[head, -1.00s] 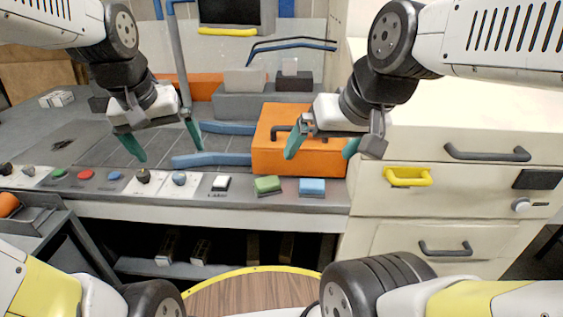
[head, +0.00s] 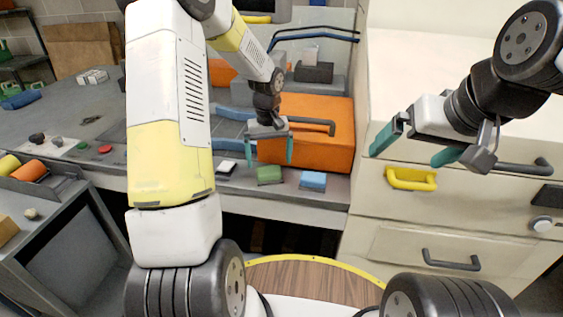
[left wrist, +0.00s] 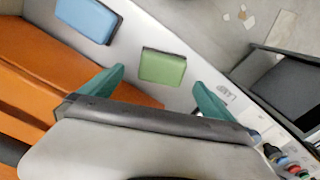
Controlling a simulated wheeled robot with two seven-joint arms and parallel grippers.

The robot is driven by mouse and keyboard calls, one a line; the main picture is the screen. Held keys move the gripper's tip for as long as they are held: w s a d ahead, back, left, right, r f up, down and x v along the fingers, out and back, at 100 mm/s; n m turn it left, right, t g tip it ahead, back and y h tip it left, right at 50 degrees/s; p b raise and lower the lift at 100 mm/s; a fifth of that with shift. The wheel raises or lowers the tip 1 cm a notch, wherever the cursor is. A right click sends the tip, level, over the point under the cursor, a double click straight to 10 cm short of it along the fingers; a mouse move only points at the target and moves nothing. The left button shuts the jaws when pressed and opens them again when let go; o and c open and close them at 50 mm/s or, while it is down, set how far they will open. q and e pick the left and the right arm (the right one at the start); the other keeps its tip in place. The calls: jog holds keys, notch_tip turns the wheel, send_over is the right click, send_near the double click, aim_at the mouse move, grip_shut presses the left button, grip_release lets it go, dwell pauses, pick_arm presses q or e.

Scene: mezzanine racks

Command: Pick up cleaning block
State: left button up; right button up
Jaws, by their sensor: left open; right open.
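Two small blocks lie near the bench's front edge: a green block (head: 269,175) and a blue block (head: 313,180). I cannot tell from looks alone which is the cleaning block. My left gripper (head: 268,152) is open and empty, pointing down just above the green block. In the left wrist view the green block (left wrist: 162,67) shows beyond and between the two teal fingers (left wrist: 158,82), apart from them. The blue block (left wrist: 87,20) is at upper left there. My right gripper (head: 412,152) is open and empty, in front of the cream drawer cabinet.
An orange box (head: 315,140) with a dark handle stands right behind the blocks. The cream cabinet (head: 385,120) with a yellow handle (head: 411,179) bounds the right. My left arm hides part of the bench.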

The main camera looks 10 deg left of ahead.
aim_at(269, 169)
pick_arm(q)
jog(key=f, duration=0.5)
jog(key=shift+s+f, duration=0.15)
jog(key=shift+s, duration=0.05)
jog(key=shift+c, duration=0.4)
jog(key=c, duration=1.3)
